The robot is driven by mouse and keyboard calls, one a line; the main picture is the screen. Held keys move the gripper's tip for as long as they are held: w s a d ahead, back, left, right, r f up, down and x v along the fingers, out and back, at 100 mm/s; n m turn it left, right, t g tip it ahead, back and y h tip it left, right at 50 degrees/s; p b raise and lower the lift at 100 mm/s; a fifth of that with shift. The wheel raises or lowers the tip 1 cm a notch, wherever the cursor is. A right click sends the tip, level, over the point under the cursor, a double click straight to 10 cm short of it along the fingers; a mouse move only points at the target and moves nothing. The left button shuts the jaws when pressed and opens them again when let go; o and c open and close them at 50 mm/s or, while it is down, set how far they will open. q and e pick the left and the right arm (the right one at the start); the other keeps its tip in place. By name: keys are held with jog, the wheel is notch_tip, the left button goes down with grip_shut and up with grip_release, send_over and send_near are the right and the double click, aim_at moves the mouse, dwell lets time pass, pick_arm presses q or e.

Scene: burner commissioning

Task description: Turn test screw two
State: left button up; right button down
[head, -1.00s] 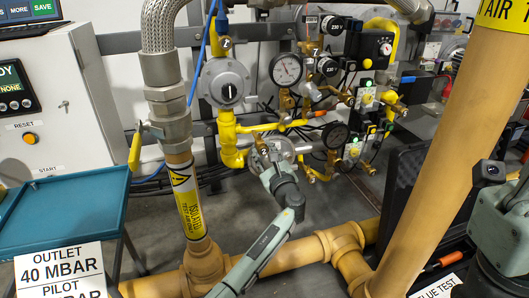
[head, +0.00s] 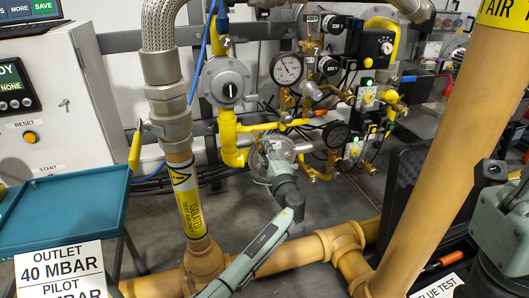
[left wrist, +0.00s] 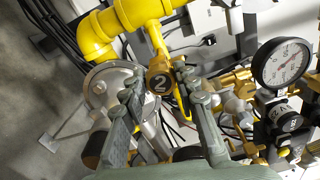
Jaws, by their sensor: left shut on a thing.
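Test screw two is a brass fitting (left wrist: 160,82) marked with a 2 in the left wrist view. It sits between the fingers of my left gripper (left wrist: 160,90), which are shut on it, one finger on each side. The screw's gripped part is mostly hidden by the fingers. In the head view my left gripper (head: 276,156) is at the lower middle of the pipework, in front of a round grey regulator (head: 258,166). The screw cannot be made out there.
Pressure gauges (head: 286,68) and brass valves crowd the space up and right of my left gripper. A yellow pipe (head: 234,140) stands left of it. A thick tan pipe (head: 440,130) rises at right. A blue tray (head: 62,212) is at left.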

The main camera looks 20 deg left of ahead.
pick_arm(q)
jog(key=n, duration=1.2)
jog(key=shift+w+n, duration=0.1)
jog(key=shift+n, duration=0.2)
dwell(0.4)
jog(key=o, duration=1.2)
jog(key=shift+f, duration=0.1)
jog(key=shift+c, duration=0.2)
notch_tip(320, 180, up, 10)
